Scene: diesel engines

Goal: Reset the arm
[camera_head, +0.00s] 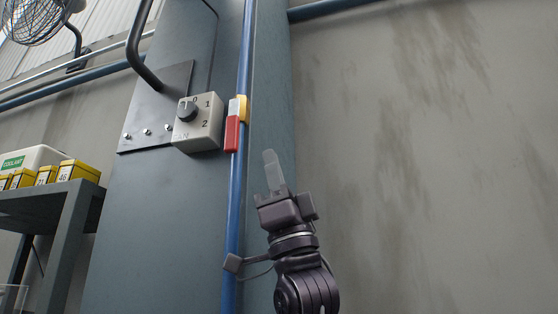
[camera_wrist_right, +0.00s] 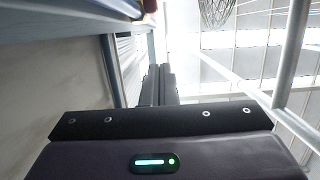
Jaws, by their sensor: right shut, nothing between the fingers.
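My right gripper (camera_head: 272,172) points up in front of the blue-grey column in the head view, right of the blue pipe. Its fingers are together with nothing between them. In the right wrist view the shut fingers (camera_wrist_right: 158,85) stand upright at the middle, beyond the dark gripper body. My left gripper is in neither view.
A dark shelf (camera_head: 62,205) with yellow boxes (camera_head: 78,172) stands at left. A fan (camera_head: 34,18) is at upper left. Bare wall (camera_head: 430,160) fills the right.

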